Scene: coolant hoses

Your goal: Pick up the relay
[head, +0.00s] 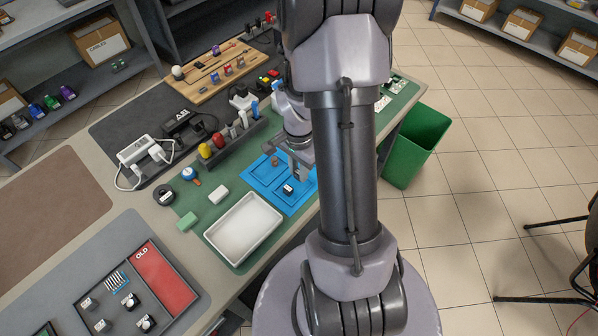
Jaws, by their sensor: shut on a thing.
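A small black relay (288,189) with a pale face shows over the blue tray (262,190) in the middle of the bench. My gripper (294,177) is over the right part of this tray and points down. Its fingers are shut on the relay, which is at their tips. My own arm hides part of the gripper and the tray's right side. I cannot tell whether the relay still touches the tray.
A white bin (243,229) stands left of the blue tray. A rack with coloured-handled tools (226,140) stands behind. A tray with a red OLD section (163,281) lies front left. A green bin (415,146) stands on the floor at right.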

